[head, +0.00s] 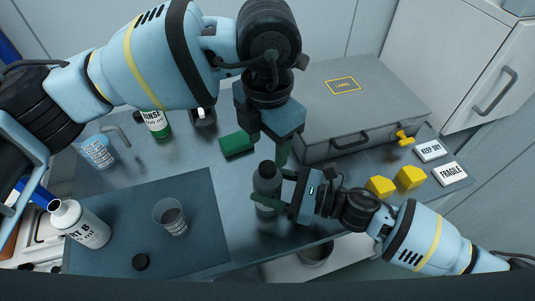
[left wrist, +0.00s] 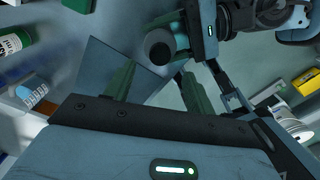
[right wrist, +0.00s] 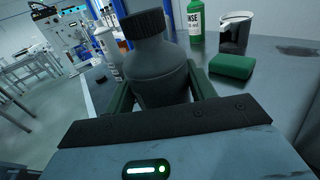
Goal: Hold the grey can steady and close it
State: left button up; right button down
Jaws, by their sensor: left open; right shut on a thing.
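The grey can (head: 267,186) stands upright near the table's front edge. My right gripper (head: 272,190) is shut around its body from the right, also in the right wrist view (right wrist: 160,88). A dark ribbed cap (right wrist: 146,22) sits on the can's neck; I cannot tell how tight it is. My left gripper (head: 283,152) points down above and slightly right of the can in the head view. In the left wrist view its fingers (left wrist: 158,88) are open and empty, with the can's round top (left wrist: 158,43) beyond them, not between them.
A dark mat (head: 200,200) holds a clear cup (head: 170,217), a white bottle (head: 84,224) and a loose black cap (head: 140,262). A green block (head: 237,145) lies behind the can. A grey case (head: 375,100) and yellow blocks (head: 380,186) are to the right.

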pick_arm(q)
notch_tip(320, 180, up, 6)
dwell(0.5)
pick_arm(e)
jog(key=shift+c, duration=2.2)
grip_release()
jog(key=b+v, duration=0.1)
jog(key=v, duration=0.5)
jog(key=shift+s+d+f, duration=0.1)
jog(key=shift+d+f, duration=0.1)
jog(key=shift+d, duration=0.15)
pick_arm(q)
jog(key=shift+w+f+g+b, duration=0.1)
jog(key=shift+f+g+b, duration=0.2)
jog(key=shift+f, duration=1.45)
pick_arm(e)
jog(key=shift+s+d+r, duration=0.2)
jog(key=shift+d, duration=0.3)
